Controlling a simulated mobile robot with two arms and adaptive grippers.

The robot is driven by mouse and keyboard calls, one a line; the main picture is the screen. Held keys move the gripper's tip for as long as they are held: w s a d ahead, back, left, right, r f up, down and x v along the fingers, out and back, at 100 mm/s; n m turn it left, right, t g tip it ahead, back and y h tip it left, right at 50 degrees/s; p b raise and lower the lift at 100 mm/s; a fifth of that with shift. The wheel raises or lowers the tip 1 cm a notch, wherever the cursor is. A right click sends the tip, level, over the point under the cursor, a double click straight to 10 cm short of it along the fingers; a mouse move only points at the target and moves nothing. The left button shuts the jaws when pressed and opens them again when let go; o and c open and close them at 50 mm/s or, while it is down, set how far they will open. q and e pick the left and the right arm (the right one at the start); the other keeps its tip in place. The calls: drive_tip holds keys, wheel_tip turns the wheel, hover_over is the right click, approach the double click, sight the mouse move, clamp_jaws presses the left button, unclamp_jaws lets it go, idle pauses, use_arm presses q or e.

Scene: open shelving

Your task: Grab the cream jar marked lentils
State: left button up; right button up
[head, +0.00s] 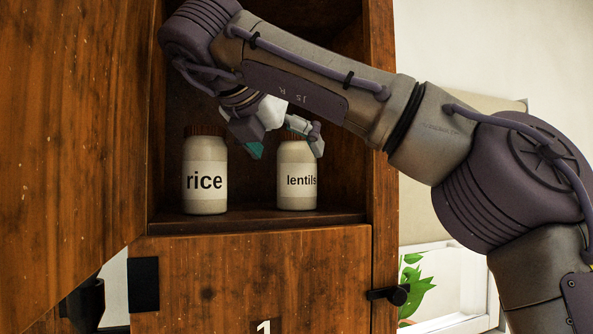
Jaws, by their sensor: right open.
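The cream jar marked lentils (296,187) stands upright on the shelf inside the wooden cabinet, at the right of the compartment. My right gripper (286,150) is open at the top of this jar, with one fingertip at its upper left and the other at its upper right. The gripper hides most of the jar's lid. I cannot tell whether the fingers touch the jar. A second cream jar marked rice (205,180), with a brown lid, stands upright to the left. My left gripper is not in view.
A wooden door (75,120) stands open at the left. The compartment's right side wall (381,190) is close to the lentils jar. A closed door marked 1 (250,285) is below the shelf (260,219). A green plant (415,285) shows at the lower right.

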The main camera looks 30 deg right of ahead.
sight(296, 161)
drive_tip(key=p+x, duration=0.2)
drive_tip(key=x, duration=0.2)
drive_tip(key=shift+d, duration=0.1)
drive_tip(key=shift+w+d+f, duration=0.2)
drive_tip(key=shift+w+d, duration=0.05)
drive_tip(key=shift+d, duration=0.1)
drive_tip(key=shift+s+a+r, duration=0.1)
drive_tip(key=shift+s+a, duration=0.1)
drive_tip(key=shift+a, duration=0.1)
drive_tip(key=c, duration=0.7)
drive_tip(key=shift+d, duration=0.1)
drive_tip(key=c, duration=1)
